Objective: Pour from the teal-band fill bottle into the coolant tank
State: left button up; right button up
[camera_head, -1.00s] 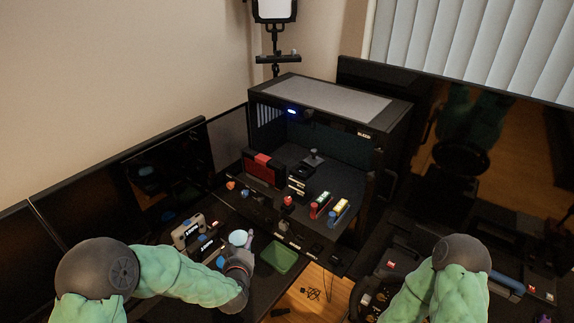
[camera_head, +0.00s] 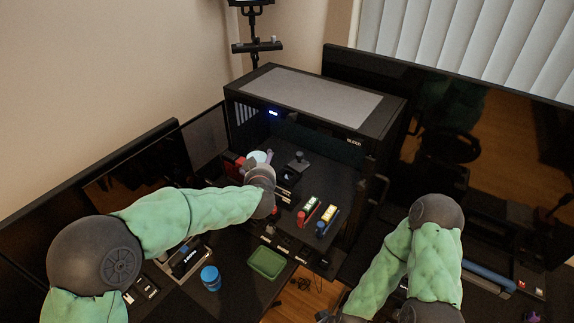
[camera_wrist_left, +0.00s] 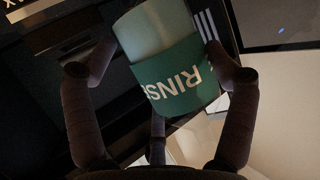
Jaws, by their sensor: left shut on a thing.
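My left gripper (camera_head: 262,178) is shut on the teal-band fill bottle (camera_head: 258,157), over the left front part of the open black computer case. In the left wrist view the bottle (camera_wrist_left: 170,60) is pale with a teal band lettered "RINS…", between the gripper's fingers. Its mouth and any liquid cannot be made out. A black unit with a knob-like top (camera_head: 296,161) stands in the case to the right of the bottle; I cannot tell if it is the coolant tank. My right arm reaches down to the bottom edge, where its dark gripper (camera_head: 326,317) barely shows.
A green tray (camera_head: 267,263) and a blue container (camera_head: 210,278) are in front of the case. Monitors flank it, and the case's top panel (camera_head: 312,96) overhangs.

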pick_arm(q)
jog(key=shift+w+d+r, duration=0.25)
jog(key=shift+w+r, duration=0.05)
jog(key=shift+r, duration=0.1)
